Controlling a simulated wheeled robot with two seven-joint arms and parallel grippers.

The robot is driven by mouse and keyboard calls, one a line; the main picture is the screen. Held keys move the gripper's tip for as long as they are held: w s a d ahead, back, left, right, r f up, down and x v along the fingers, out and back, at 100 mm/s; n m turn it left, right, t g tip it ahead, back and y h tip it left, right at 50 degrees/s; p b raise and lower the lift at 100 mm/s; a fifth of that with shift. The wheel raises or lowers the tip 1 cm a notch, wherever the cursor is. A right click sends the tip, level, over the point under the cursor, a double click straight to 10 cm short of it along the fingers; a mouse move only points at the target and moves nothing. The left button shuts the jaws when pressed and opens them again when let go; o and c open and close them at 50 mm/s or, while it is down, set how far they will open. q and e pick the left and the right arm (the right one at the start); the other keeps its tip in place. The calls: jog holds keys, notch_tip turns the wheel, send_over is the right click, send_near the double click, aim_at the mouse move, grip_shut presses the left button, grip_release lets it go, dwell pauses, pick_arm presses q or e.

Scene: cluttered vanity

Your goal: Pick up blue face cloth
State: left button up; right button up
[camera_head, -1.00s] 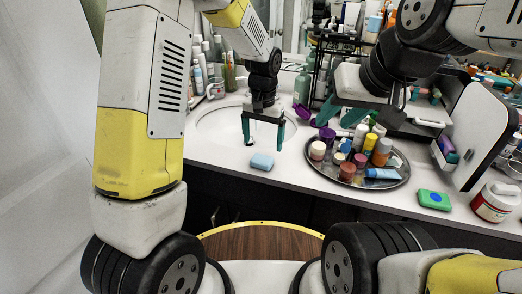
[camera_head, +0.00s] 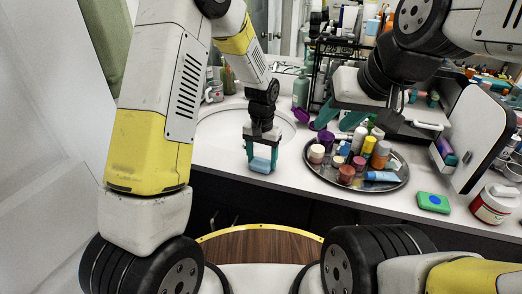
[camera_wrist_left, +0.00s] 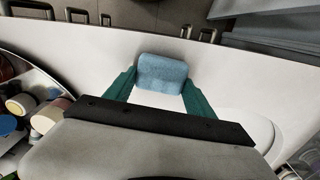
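The blue face cloth (camera_head: 260,165) is a small light-blue rounded block on the white counter near its front edge. It also shows in the left wrist view (camera_wrist_left: 162,72), between the fingertips. My left gripper (camera_head: 262,160) points down over the cloth with one teal finger on each side, the tips close to its edges. The fingers stand apart; whether they touch the cloth is hard to tell. My right gripper (camera_head: 318,116) is at the upper right, above the counter behind the tray, its fingers spread and partly hidden by its wrist.
A round dark tray (camera_head: 398,181) with several bottles and jars is to the right of the cloth. The sink basin (camera_head: 215,140) lies behind left. A green-and-blue sponge (camera_head: 433,202) and a white-and-red jar (camera_head: 493,205) are at the right. The counter's front edge is close to the cloth.

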aim_at(262, 160)
pick_arm(q)
jog(key=c, duration=0.5)
jog(key=shift+r, duration=0.1)
jog(key=shift+r, duration=0.55)
notch_tip(262, 160, up, 2)
jog(key=shift+r, duration=0.2)
jog(key=s+r, duration=0.1)
jog(key=s, duration=1.5)
jog(key=shift+a+r, duration=0.15)
